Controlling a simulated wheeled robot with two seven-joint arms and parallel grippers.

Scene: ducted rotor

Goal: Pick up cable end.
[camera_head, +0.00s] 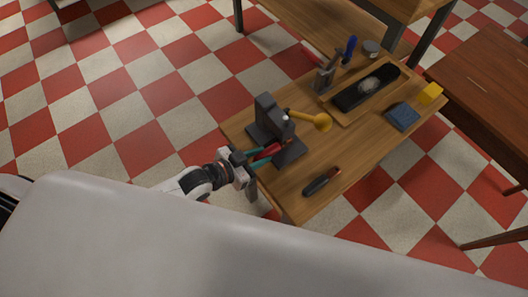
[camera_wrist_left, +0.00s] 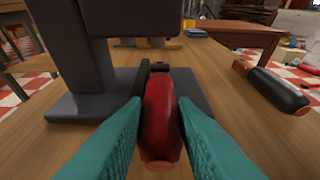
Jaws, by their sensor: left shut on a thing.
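My left gripper (camera_head: 262,154) reaches in over the near left edge of the wooden table. In the left wrist view its two teal fingers (camera_wrist_left: 160,115) are shut on a red rounded piece (camera_wrist_left: 160,108), one finger on each side. This piece appears to be the cable end; it also shows red in the head view (camera_head: 268,151). It is just above or on the dark base of a grey stand (camera_wrist_left: 85,75); I cannot tell if they touch. No cable can be made out. My right gripper is not in view.
The grey stand (camera_head: 268,110) has a yellow round-ended part (camera_head: 322,122) beside it. A dark-handled tool (camera_head: 320,182) lies near the front edge. A tray (camera_head: 340,112) with a black item, a blue block (camera_head: 402,117) and a yellow block (camera_head: 430,92) are farther right.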

